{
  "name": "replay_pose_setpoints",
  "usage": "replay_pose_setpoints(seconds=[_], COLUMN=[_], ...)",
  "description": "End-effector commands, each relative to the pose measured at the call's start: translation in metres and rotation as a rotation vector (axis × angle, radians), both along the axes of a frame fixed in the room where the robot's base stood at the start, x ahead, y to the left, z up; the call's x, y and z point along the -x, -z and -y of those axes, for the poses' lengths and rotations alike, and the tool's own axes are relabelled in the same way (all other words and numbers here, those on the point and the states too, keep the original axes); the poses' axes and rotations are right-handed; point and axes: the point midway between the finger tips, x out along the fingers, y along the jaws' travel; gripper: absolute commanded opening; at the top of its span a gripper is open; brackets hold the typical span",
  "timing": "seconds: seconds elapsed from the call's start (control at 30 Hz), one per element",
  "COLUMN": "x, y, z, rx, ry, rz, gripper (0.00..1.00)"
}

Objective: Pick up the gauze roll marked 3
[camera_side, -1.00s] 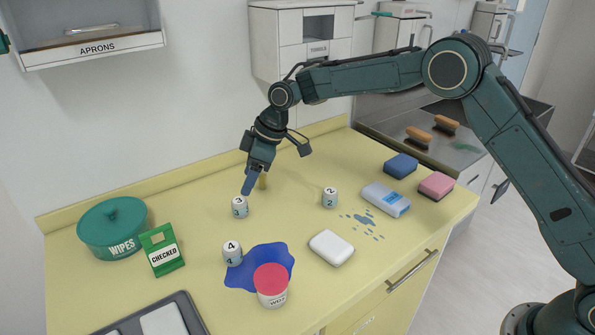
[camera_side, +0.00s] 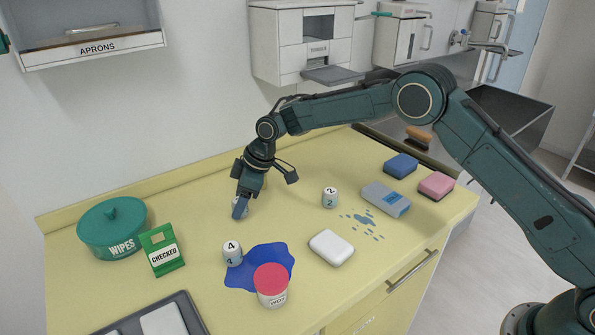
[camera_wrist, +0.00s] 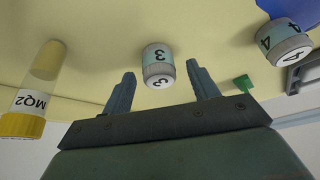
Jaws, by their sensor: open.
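The gauze roll marked 3 (camera_wrist: 158,66) is a small white cylinder with a pale blue band. In the wrist view it stands between the two open fingers of my gripper (camera_wrist: 158,88), with room showing on both sides. In the side view my gripper (camera_side: 240,208) is down at the counter and hides most of this roll; only a sliver of it shows. Two similar rolls stand upright on the counter: the roll marked 4 (camera_side: 232,253), also in the wrist view (camera_wrist: 282,42), and the roll marked 2 (camera_side: 330,197).
A yellow-capped tube marked MQ2 (camera_wrist: 35,92) is near one finger.

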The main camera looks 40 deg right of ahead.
Motion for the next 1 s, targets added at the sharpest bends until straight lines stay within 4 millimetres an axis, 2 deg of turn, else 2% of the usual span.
replay_pose_setpoints(seconds=[0.2,0.67,0.9,1.0], x=[-0.003,-0.003,-0.0028,-0.003], y=[0.0116,0.0116,0.0116,0.0115], z=[-0.0043,-0.0041,-0.0041,-0.0041], rx=[0.001,0.001,0.001,0.001], ry=[-0.001,0.0,0.0,0.0], rz=[0.001,0.001,0.001,0.001], gripper=[0.59,0.59,0.14,0.12])
